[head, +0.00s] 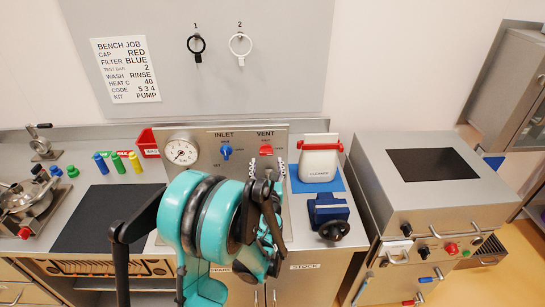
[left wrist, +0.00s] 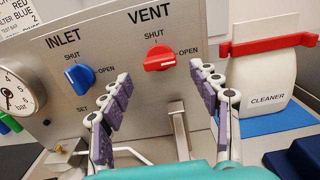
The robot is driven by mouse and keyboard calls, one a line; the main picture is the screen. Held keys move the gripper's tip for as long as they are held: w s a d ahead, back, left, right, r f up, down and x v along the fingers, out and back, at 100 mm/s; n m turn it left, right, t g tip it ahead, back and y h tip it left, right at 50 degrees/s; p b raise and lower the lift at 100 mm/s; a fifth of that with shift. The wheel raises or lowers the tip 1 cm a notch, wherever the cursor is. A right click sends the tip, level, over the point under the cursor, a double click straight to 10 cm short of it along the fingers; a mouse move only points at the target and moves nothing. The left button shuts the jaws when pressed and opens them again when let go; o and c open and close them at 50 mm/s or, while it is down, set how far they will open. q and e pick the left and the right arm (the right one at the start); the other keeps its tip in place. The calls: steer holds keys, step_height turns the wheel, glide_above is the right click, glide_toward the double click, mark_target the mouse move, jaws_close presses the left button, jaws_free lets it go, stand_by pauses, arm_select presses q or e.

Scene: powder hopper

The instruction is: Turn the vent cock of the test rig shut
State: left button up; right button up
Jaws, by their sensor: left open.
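The vent cock (head: 266,150) is a red handle on the test rig's steel panel (head: 205,168), under the word VENT. In the left wrist view the red handle (left wrist: 160,58) lies roughly level, with SHUT printed above it and OPEN to its right. My left gripper (head: 266,168) is open and faces the panel. In the left wrist view its two fingers (left wrist: 161,72) stand apart, below and to either side of the red handle. I see no contact with it. My right gripper is not in view.
The blue inlet cock (left wrist: 79,77) and a pressure gauge (head: 181,151) are left of the vent. A white cleaner container (head: 317,166) with a red clip stands right of the panel, behind a blue vise (head: 328,210). A dark mat (head: 95,215) lies left.

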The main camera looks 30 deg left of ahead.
mark_target(266, 154)
arm_select(q)
steer(key=x, duration=0.5)
steer(key=shift+b, duration=0.3)
steer(key=shift+c, duration=0.4)
steer(key=c, duration=1.1)
